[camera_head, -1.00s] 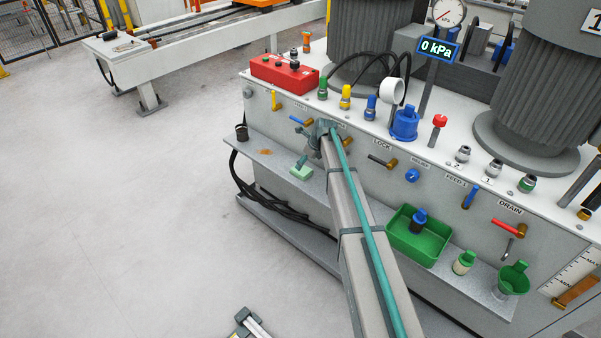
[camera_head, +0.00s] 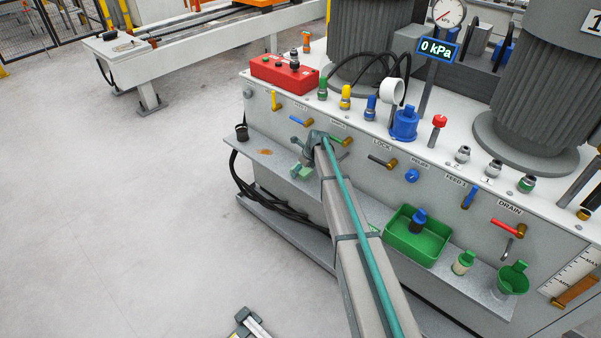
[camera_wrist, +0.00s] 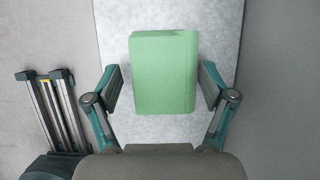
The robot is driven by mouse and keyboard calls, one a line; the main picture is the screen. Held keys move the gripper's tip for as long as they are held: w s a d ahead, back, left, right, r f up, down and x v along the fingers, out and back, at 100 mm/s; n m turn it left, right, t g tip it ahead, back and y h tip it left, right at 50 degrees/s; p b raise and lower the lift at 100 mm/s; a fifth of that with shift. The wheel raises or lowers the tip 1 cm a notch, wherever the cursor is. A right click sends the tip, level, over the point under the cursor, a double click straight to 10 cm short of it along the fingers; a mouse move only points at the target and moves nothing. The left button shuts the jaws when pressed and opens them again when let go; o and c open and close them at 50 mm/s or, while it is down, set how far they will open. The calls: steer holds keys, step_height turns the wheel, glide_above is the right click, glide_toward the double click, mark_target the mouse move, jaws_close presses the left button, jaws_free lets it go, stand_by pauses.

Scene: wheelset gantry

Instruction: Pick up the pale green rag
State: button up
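The pale green rag (camera_wrist: 163,75) lies folded flat on the grey shelf (camera_wrist: 118,15) in the wrist view. In the head view the rag (camera_head: 303,172) shows only in part beside the end of my arm on the shelf. My gripper (camera_wrist: 162,88) is open, with one finger to the left of the rag and one to the right. A gap shows between each finger and the rag's edges. In the head view my gripper (camera_head: 306,162) is over the left part of the shelf, and its fingers are partly hidden by the arm.
A brown stain (camera_head: 265,153) and a dark cup (camera_head: 242,132) are on the shelf left of the rag. A green tray (camera_head: 440,248) stands further right. Valve handles such as the blue-handled one (camera_head: 301,122) stick out from the panel above. Black hoses (camera_head: 265,195) hang below.

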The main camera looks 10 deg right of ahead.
steer(key=c, duration=0.8)
steer(key=shift+r, duration=0.15)
steer(key=shift+r, duration=0.5)
step_height(320, 180, up, 2)
steer(key=shift+r, duration=0.1)
steer(key=s+r, duration=0.3)
steer(key=s, duration=0.1)
steer(key=s+r, duration=0.3)
steer(key=s, duration=0.2)
steer(key=s+r, duration=0.3)
steer(key=s, duration=0.2)
steer(key=shift+d+r, duration=0.3)
steer(key=shift+d, duration=0.1)
